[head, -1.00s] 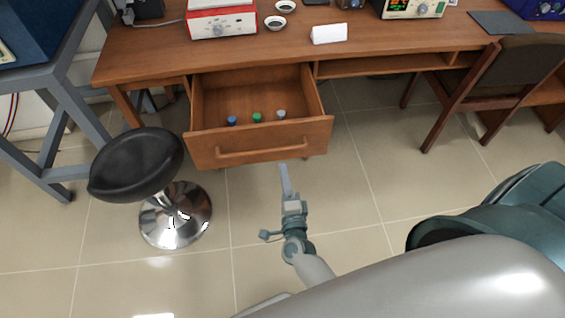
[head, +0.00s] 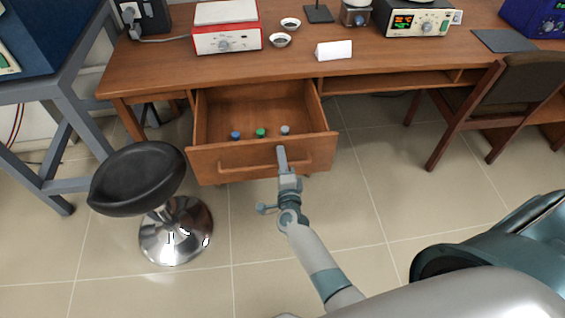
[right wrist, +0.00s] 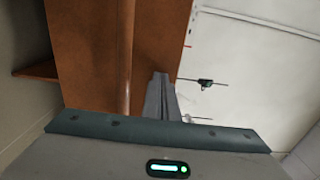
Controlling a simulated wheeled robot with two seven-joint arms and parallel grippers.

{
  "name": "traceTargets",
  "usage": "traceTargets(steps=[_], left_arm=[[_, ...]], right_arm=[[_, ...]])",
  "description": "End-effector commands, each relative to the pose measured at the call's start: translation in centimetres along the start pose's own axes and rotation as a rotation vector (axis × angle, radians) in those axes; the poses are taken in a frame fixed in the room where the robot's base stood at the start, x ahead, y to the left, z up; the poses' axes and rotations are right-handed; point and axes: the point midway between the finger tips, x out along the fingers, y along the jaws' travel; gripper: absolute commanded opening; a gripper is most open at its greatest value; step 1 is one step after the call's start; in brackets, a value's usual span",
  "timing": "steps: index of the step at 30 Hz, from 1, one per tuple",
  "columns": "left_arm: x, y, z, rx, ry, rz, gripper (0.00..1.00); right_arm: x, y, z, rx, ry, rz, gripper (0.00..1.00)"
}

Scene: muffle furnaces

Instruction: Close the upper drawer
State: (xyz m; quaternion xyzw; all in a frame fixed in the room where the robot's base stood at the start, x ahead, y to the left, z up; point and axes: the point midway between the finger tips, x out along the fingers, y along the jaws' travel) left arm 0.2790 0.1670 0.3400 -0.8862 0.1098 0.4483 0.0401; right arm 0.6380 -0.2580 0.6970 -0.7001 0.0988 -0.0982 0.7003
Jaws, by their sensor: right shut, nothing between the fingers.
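The upper drawer (head: 217,162) is a wooden drawer pulled out from under the left part of the desk. Its front carries a horizontal bar handle (head: 240,168). Several small capped vials with blue, green and grey caps lie inside it. My right gripper (head: 281,150) is shut and empty, its fingertips at the right part of the drawer front, over the handle's right end. In the right wrist view the fingers (right wrist: 160,85) overlap the brown drawer front (right wrist: 85,50), beside the long handle bar (right wrist: 118,50). I cannot tell whether they touch it. My left gripper is not in view.
A black stool (head: 137,178) with a chrome base stands just left of the drawer. A wooden chair (head: 490,105) stands at the right. The desk top (head: 370,60) holds instruments and small dishes.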

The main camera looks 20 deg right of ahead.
Motion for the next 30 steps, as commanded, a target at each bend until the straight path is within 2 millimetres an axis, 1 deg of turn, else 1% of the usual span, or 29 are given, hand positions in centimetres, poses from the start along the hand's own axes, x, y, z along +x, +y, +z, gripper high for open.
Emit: traceTargets(steps=[4, 10, 14, 19, 20, 23, 24, 25, 27, 30], left_arm=[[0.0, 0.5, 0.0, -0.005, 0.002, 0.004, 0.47], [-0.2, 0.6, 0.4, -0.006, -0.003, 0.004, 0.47], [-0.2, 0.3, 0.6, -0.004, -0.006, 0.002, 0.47], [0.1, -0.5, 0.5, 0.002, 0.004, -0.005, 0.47], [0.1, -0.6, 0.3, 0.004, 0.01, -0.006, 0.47], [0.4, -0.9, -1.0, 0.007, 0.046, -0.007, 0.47], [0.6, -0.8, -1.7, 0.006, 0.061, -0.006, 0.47], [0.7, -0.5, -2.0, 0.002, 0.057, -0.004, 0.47], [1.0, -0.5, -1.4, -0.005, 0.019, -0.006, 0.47], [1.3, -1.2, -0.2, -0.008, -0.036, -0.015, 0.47]], right_arm=[[0.2, 0.0, 0.0, 0.0, 0.0, 0.0, 0.0], [0.2, 0.0, 0.0, 0.0, 0.0, 0.0, 0.0], [0.3, 0.0, 0.0, 0.0, 0.001, -0.001, 0.0], [1.3, 0.1, 0.0, 0.0, 0.002, -0.002, 0.0], [1.6, 0.1, 0.0, 0.0, 0.002, -0.001, 0.0], [2.9, 0.1, 0.0, 0.0, 0.001, -0.002, 0.0], [3.6, 0.1, 0.0, 0.001, 0.001, -0.003, 0.0], [4.2, 0.1, 0.0, 0.001, 0.002, -0.003, 0.0], [5.7, 0.1, 0.0, 0.001, 0.002, -0.004, 0.0], [8.0, 0.2, 0.0, 0.001, 0.002, -0.004, 0.0]])
